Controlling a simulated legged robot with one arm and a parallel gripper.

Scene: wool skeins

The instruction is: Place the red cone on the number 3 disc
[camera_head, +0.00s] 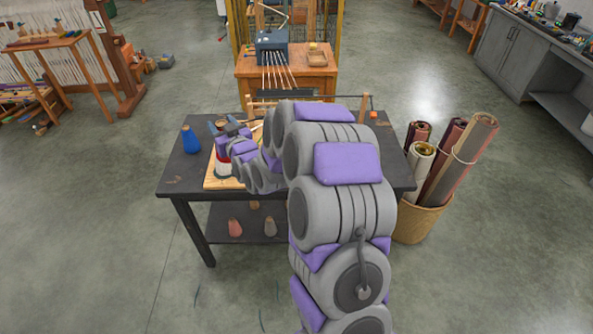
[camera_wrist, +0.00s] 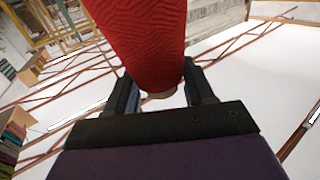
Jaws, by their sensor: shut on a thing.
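The red cone (camera_wrist: 145,40) fills the upper middle of the wrist view, with its narrow end between the two dark fingers of my gripper (camera_wrist: 160,92). My gripper is shut on it. In the head view my gripper (camera_head: 225,128) is over the left part of the dark table, and a patch of the red cone (camera_head: 222,167) shows just below it, above a pale wooden board (camera_head: 214,185). I cannot tell whether the cone touches the board. My arm hides much of the board, and I cannot make out the number 3 disc.
A blue cone (camera_head: 190,141) stands on the dark table (camera_head: 180,182) left of the board. A wooden rack (camera_head: 370,103) stands at the table's back. More cones (camera_head: 235,227) sit on the lower shelf. A basket of rolls (camera_head: 424,215) stands right of the table.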

